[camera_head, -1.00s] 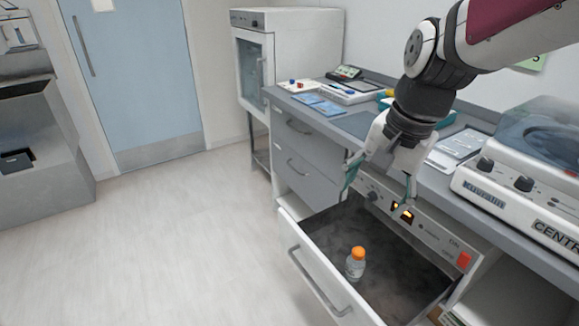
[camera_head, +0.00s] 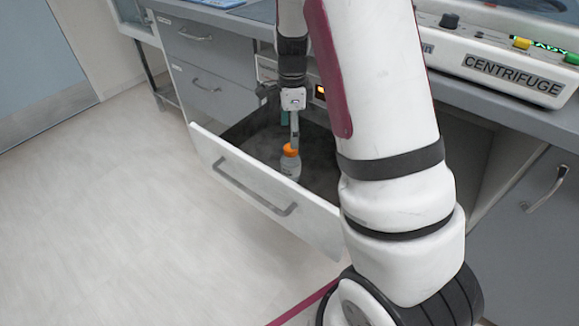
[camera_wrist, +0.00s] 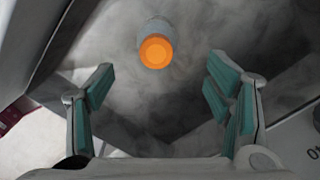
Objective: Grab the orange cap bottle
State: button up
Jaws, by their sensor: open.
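The bottle with the orange cap (camera_head: 290,162) stands upright inside the open drawer (camera_head: 262,190), near its front panel. My gripper (camera_head: 291,130) points down into the drawer, and in the head view one finger shows just above and next to the cap. In the wrist view the orange cap (camera_wrist: 156,51) is seen from above, beyond the fingertips and roughly midway between their lines. The two green-padded fingers of my gripper (camera_wrist: 158,82) are spread wide with nothing between them. The far finger is partly hidden in the head view.
A counter (camera_head: 500,105) with a centrifuge (camera_head: 500,70) runs above and to the right. My arm covers the drawer's right part. The floor (camera_head: 120,220) at left is clear.

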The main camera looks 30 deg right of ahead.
aim_at(291, 160)
notch_tip(291, 160, down, 6)
jog(key=shift+b, duration=0.9)
jog(key=shift+s+a+f+b, duration=0.1)
jog(key=shift+f+b, duration=0.65)
jog(key=shift+f, duration=0.6)
jog(key=shift+s+a+f+b, duration=0.1)
jog(key=shift+f+b, duration=0.6)
jog(key=shift+f, duration=0.6)
jog(key=shift+w+r, duration=0.1)
jog(key=c, duration=1.4)
